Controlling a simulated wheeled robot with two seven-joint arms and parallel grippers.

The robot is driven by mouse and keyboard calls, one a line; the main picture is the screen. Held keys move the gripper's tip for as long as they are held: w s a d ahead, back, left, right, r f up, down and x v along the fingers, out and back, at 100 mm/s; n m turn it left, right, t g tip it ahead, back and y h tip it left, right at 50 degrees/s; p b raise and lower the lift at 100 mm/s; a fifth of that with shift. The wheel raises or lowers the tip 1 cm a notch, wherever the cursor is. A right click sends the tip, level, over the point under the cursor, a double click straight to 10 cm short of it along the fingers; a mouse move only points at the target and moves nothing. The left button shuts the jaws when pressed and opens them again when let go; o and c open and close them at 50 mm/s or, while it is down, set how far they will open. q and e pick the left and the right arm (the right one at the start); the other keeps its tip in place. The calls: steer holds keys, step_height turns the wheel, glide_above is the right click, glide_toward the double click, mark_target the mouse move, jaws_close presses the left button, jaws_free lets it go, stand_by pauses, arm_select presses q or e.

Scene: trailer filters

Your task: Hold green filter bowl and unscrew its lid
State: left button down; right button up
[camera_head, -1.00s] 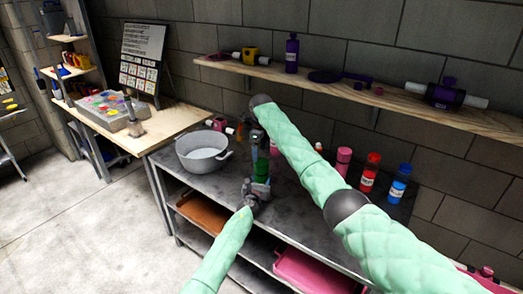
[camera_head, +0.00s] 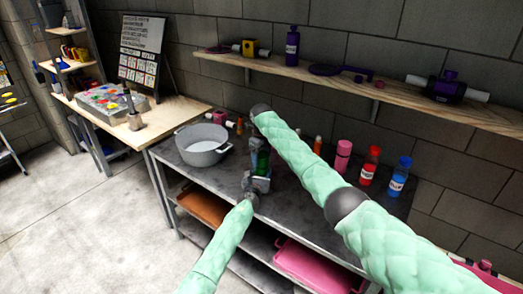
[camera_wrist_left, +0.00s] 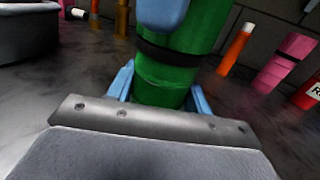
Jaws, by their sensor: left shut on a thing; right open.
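The green filter bowl (camera_head: 262,163) stands upright on the dark metal table in the head view. In the left wrist view the green bowl (camera_wrist_left: 162,84) fills the middle, with a dark band around it. My left gripper (camera_head: 258,178) is shut on its lower part, with a blue finger on each side. My right gripper (camera_head: 257,148) is open, above and beside the bowl's top. One of its blue fingertips shows in front of the upper green part in the left wrist view.
A grey pot (camera_head: 203,158) stands left of the bowl. Pink (camera_head: 342,156), red (camera_head: 369,167) and blue (camera_head: 398,178) bottles stand to the right. A wooden shelf (camera_head: 390,95) with purple and yellow parts runs above. A wooden side table (camera_head: 170,122) is at left.

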steer(key=shift+f, duration=0.55)
